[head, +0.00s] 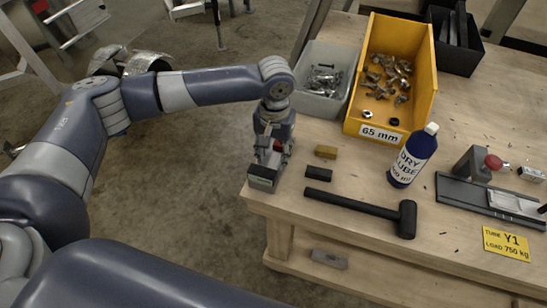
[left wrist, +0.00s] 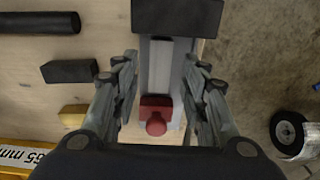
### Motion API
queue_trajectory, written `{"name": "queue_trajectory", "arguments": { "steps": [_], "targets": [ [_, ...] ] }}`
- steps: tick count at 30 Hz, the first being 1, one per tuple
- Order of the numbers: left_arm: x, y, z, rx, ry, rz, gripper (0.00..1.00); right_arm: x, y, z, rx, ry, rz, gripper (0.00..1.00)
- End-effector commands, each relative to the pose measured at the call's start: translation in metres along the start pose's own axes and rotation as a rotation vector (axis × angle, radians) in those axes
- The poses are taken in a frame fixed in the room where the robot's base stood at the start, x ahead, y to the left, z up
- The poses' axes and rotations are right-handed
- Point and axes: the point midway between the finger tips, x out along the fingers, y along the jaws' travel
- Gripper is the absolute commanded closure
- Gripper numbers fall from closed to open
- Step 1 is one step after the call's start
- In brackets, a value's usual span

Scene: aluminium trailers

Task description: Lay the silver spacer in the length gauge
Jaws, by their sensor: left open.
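My left gripper (head: 266,165) points down at the near left corner of the workbench, open. In the left wrist view its fingers (left wrist: 160,95) stand on either side of a grey fixture with a pale silver bar (left wrist: 160,65), a red knob (left wrist: 155,118) and a dark block (left wrist: 178,16). I cannot tell whether that bar is the silver spacer; no grip shows. A dark fixture (head: 455,190) with a grey post, a red knob and a pale plate, at the right, looks like the length gauge. A small silver block (head: 531,174) lies behind it. My right gripper is out of view.
A brass block (head: 326,152), a black block (head: 318,173) and a hammer (head: 406,218) lie right of the gripper. A lube bottle (head: 412,158), a yellow bin (head: 425,85) and a grey bin (head: 342,58) stand farther back. A yellow label (head: 506,243) is near the front edge.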

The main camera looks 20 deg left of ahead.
Motion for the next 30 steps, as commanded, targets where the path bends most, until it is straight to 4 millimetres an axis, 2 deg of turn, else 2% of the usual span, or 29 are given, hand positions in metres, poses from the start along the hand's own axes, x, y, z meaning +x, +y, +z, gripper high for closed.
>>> {"name": "queue_trajectory", "arguments": {
  "steps": [9,15,20,30],
  "targets": [
    [-0.068,0.000,0.000,0.001,0.003,0.002,0.60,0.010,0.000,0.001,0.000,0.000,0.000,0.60],
    [-0.094,0.000,0.000,0.001,0.001,0.001,0.60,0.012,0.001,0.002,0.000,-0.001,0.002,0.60],
    [-0.101,0.000,0.001,0.001,0.000,0.000,0.60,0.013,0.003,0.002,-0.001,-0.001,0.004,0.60],
    [-0.101,0.000,0.001,0.001,0.000,0.000,0.60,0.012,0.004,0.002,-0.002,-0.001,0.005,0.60]
  ]
}}
